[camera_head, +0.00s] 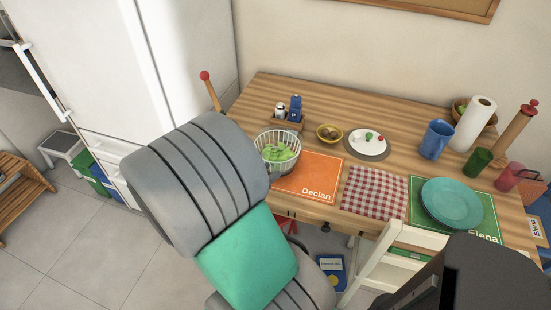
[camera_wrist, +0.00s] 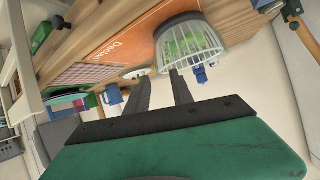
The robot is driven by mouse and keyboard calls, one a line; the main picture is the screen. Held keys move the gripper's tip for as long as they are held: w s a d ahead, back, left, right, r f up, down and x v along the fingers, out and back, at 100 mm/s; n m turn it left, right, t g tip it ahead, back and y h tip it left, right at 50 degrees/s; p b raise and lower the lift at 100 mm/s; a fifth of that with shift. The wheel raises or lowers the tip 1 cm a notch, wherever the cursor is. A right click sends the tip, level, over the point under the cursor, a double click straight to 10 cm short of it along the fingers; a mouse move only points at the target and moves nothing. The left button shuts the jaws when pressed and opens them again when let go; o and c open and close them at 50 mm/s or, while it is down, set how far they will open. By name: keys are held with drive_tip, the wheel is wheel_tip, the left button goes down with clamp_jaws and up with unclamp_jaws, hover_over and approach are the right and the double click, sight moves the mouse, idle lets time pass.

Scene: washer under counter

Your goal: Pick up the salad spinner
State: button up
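The salad spinner (camera_head: 266,152) is a white basket-like bowl with green leaves inside. It stands upright at the left front of the wooden table in the head view, partly hidden by my arm. In the wrist view the salad spinner (camera_wrist: 208,48) appears tilted, just beyond the fingertips. My gripper (camera_wrist: 158,75) shows two dark fingers spread apart with nothing between them. It is near the spinner; I cannot tell the exact gap.
An orange placemat (camera_head: 311,178) lies right of the spinner. Shakers in a wooden holder (camera_head: 289,122) stand behind it, with a small yellow bowl (camera_head: 329,133) and white plate (camera_head: 368,143) to the right. A white chair (camera_head: 389,262) is at the table's front. A white fridge (camera_head: 85,60) stands left.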

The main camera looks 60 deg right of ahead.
sight(297, 157)
drive_tip(key=shift+m+g+h, duration=0.3)
drive_tip(key=shift+m+h, duration=0.2)
drive_tip(key=shift+h, duration=0.1)
drive_tip(key=x, duration=0.4)
drive_tip(key=s+r+x, duration=0.1)
drive_tip(key=x, duration=0.8)
drive_tip(key=shift+s+d+r+p, duration=0.25)
drive_tip(key=shift+d+p, duration=0.05)
drive_tip(key=shift+d, duration=0.05)
drive_tip(key=shift+c, duration=0.2)
drive_tip(key=shift+a, duration=0.1)
clamp_jaws()
drive_tip(key=shift+a+f, duration=0.1)
drive_tip(key=shift+f, duration=0.05)
